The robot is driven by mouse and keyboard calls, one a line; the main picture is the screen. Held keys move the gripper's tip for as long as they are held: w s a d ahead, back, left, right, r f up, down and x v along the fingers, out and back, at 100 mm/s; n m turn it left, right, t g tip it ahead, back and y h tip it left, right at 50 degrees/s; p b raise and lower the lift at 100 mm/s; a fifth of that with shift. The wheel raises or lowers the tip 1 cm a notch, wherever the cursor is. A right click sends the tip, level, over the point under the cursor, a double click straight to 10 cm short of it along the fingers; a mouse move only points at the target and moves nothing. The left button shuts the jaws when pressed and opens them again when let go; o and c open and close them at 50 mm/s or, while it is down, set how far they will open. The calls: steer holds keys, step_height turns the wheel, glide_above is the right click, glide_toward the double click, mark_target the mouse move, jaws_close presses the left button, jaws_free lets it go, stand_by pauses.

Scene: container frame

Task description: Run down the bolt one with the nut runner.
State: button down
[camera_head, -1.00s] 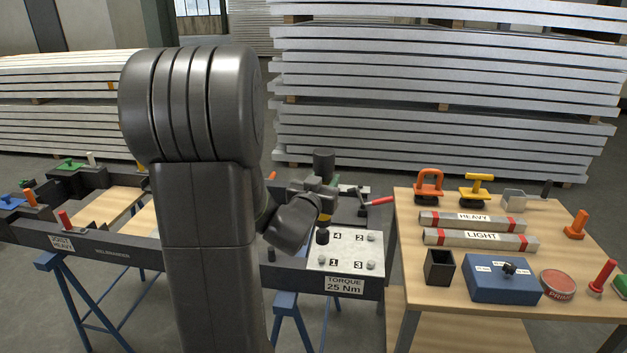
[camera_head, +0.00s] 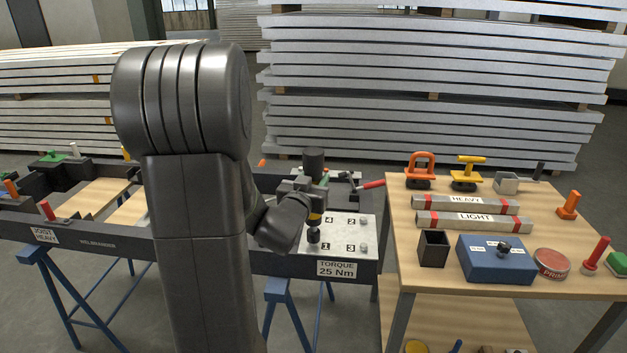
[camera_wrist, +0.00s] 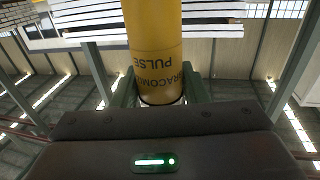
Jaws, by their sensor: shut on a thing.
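My gripper (camera_head: 310,190) is shut on the nut runner (camera_head: 315,217), whose yellow body fills the top middle of the wrist view (camera_wrist: 155,45) between two green fingers. The nut runner looks upright, with a black upper part and a dark socket (camera_head: 313,236) pointing down. Bolts two (camera_head: 363,221) and three (camera_head: 364,248) show to the right.
A wooden table (camera_head: 410,275) at the right carries HEAVY and LIGHT bars, a black cup (camera_head: 433,248), a blue box (camera_head: 496,262) and several tools. A red-handled clamp (camera_head: 372,184) stands behind the plate. My arm hides part of the dark frame (camera_head: 110,243).

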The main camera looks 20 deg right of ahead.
steer(key=shift+s+f+b, duration=0.1)
steer(key=shift+f+b, duration=1.25)
steer(key=shift+b, duration=0.5)
stand_by(1.9)
steer(key=shift+r, duration=0.15)
